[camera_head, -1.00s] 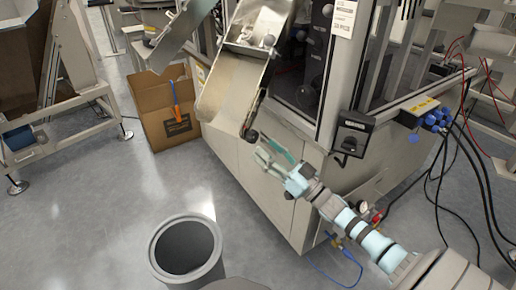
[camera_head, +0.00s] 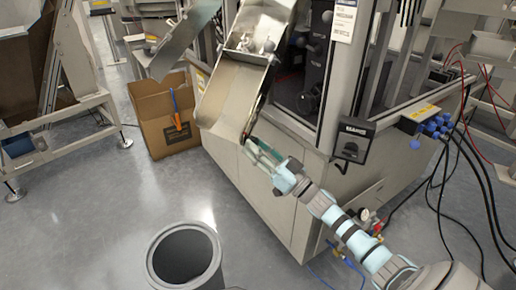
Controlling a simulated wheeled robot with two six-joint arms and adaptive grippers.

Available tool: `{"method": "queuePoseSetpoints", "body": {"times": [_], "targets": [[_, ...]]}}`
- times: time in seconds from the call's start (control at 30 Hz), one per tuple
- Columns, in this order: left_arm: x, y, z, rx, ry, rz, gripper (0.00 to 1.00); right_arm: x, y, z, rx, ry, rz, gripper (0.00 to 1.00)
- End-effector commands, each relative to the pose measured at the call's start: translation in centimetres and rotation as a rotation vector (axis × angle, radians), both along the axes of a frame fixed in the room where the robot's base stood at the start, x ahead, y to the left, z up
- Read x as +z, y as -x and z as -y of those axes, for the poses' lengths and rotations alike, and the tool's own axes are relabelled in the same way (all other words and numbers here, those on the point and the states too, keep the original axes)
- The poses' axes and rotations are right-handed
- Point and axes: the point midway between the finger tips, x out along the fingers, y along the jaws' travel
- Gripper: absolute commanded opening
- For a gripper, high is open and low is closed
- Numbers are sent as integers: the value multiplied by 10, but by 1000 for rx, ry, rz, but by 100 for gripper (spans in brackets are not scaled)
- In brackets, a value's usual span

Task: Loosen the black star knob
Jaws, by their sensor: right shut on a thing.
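The black star knob (camera_head: 244,138) sits at the lower right edge of the tilted metal chute (camera_head: 229,92), on the side of the machine. Only a small dark part of it shows; the fingers hide the rest. My right gripper (camera_head: 253,147) reaches in from the lower right, with its fingers at the knob and shut on it. My left gripper is not in view.
A cardboard box (camera_head: 158,105) with an orange-handled tool on its edge stands left of the chute. A grey round bin (camera_head: 184,255) stands on the floor in front. Black and red hoses hang at the right. The floor between box and bin is clear.

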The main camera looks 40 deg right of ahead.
Motion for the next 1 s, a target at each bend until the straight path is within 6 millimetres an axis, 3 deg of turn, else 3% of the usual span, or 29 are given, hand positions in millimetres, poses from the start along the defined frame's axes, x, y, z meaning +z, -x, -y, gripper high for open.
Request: {"method": "queuePoseSetpoints", "body": {"times": [0.27,1.0], "targets": [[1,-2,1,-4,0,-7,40,-1,0,1,-1,80,28,4],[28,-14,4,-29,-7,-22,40,0,-2,4,-1,527,195,4]]}}
